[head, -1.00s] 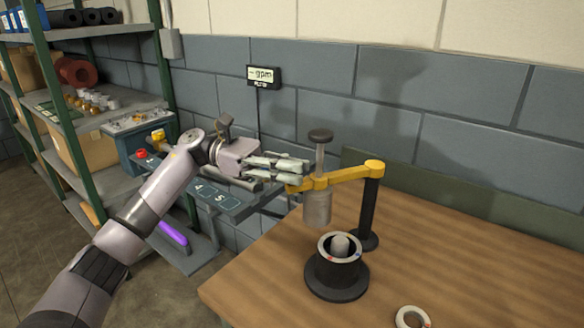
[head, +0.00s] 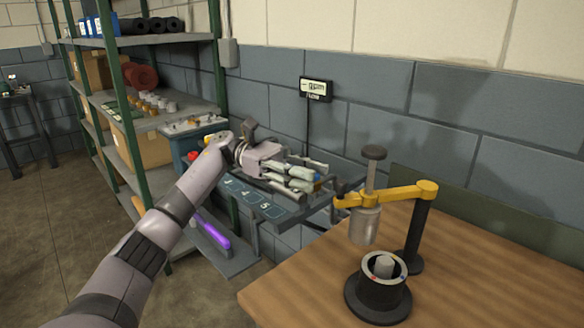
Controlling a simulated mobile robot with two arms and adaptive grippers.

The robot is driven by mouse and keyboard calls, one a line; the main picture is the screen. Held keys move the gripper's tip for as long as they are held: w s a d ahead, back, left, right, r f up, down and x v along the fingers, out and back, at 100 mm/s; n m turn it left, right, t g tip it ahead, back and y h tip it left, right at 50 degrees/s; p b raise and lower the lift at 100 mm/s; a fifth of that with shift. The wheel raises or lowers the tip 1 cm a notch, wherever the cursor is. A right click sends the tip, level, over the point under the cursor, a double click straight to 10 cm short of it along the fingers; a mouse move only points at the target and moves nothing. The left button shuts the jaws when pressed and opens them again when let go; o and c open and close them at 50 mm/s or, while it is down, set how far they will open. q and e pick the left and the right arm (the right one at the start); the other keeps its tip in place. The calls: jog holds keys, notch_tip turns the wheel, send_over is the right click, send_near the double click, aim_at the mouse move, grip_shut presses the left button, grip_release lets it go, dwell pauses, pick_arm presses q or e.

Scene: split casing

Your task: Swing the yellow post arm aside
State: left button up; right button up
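The yellow post arm (head: 398,193) reaches left from the top of a black post (head: 416,235) on the wooden table. A grey cylinder (head: 364,226) hangs from it on a rod with a dark knob (head: 374,152) on top. The cylinder hangs above and slightly left of a black round casing (head: 378,292), which has a light rim and a grey core inside. My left gripper (head: 320,177) is just left of the arm's free end, with a small gap in the picture. Its fingers look apart and hold nothing that I can see. My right gripper is not in view.
A grey tool tray (head: 262,206) with numbered slots lies behind and below my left gripper. A green shelf (head: 135,110) with boxes and parts stands at left. A small display (head: 316,89) hangs on the wall. The table's front left (head: 290,295) is clear.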

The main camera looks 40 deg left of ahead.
pick_arm(q)
jog(key=a, duration=0.5)
jog(key=shift+s, duration=0.15)
jog(key=shift+c, duration=0.2)
jog(key=shift+d+f+n+p, duration=0.1)
jog(key=shift+f+n+p, duration=0.05)
jog(key=shift+n+p, duration=0.3)
jog(key=shift+c, duration=1.3)
jog(key=s+f+n+t+p, duration=0.1)
jog(key=n+p, duration=0.1)
jog(key=n, duration=0.1)
jog(key=s+d+n+t+p, duration=0.1)
jog(key=n+t+p, duration=0.1)
jog(key=n+p, duration=0.1)
jog(key=s+f+n+t+p, duration=0.1)
jog(key=s+n+p, duration=0.1)
jog(key=n, duration=0.2)
jog(key=shift+s+d+f+n+t+p, duration=0.1)
jog(key=shift+d+f+n+t+p, duration=0.2)
jog(key=shift+d+f+p, duration=0.1)
grip_shut()
jog(key=s+d+n+t+y+p, duration=0.2)
jog(key=s+d+n+t+p, duration=0.15)
jog(key=s+n+p, duration=0.55)
jog(key=w+d+f+n+p, duration=0.1)
jog(key=w+d+n, duration=0.1)
jog(key=w+d, duration=0.4)
jog(key=shift+w+d+f+n, duration=0.15)
jog(key=shift+w+d+n, duration=0.25)
jog(key=shift+w, duration=1.45)
